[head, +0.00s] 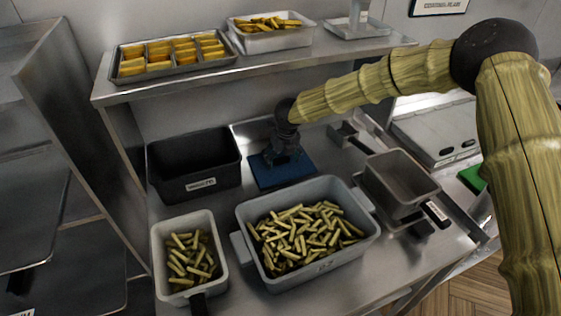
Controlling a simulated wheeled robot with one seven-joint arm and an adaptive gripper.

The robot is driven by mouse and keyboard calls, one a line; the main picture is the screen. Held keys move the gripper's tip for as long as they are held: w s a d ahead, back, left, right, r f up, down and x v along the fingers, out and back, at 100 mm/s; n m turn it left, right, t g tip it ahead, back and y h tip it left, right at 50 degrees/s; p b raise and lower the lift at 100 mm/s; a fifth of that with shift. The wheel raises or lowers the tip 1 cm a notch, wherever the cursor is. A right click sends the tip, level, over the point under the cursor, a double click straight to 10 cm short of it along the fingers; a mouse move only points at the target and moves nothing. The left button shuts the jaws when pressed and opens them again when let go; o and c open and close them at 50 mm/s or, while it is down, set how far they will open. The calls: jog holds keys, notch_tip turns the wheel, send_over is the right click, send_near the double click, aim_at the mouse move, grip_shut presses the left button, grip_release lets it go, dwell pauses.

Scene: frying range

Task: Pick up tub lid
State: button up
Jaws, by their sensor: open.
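A flat blue rectangular piece, which looks like the tub lid (267,180), lies on the steel counter behind the large grey tub (243,212) of fries. My gripper (285,160) points down over the lid's back part and hides some of it. It is open; its fingers are dark and small here, so I cannot tell whether they touch the lid.
A black bin (196,160) stands close left of the lid. A smaller pale tub (158,243) of fries is at front left. A grey metal container (425,186) stands right. The shelf (240,70) above holds trays of food.

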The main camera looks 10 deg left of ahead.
jog(key=shift+w+f, duration=0.1)
jog(key=c, duration=1.2)
jog(key=shift+r+b, duration=0.75)
jog(key=shift+r, duration=0.55)
jog(key=shift+s+d+f+t+y+b, duration=0.15)
jog(key=shift+t+y+b, duration=0.1)
jog(key=shift+t+b, duration=0.25)
jog(key=shift+s+d+t+y+b, duration=0.15)
jog(key=shift+t+y+b, duration=0.15)
jog(key=shift+b, duration=0.3)
jog(key=shift+s+t+y+b, duration=0.15)
jog(key=shift+t+y+b, duration=0.2)
jog(key=shift+b, duration=0.4)
jog(key=shift+s+d+t+b, duration=0.1)
jog(key=shift+s+t+b, duration=0.2)
jog(key=shift+b, duration=0.4)
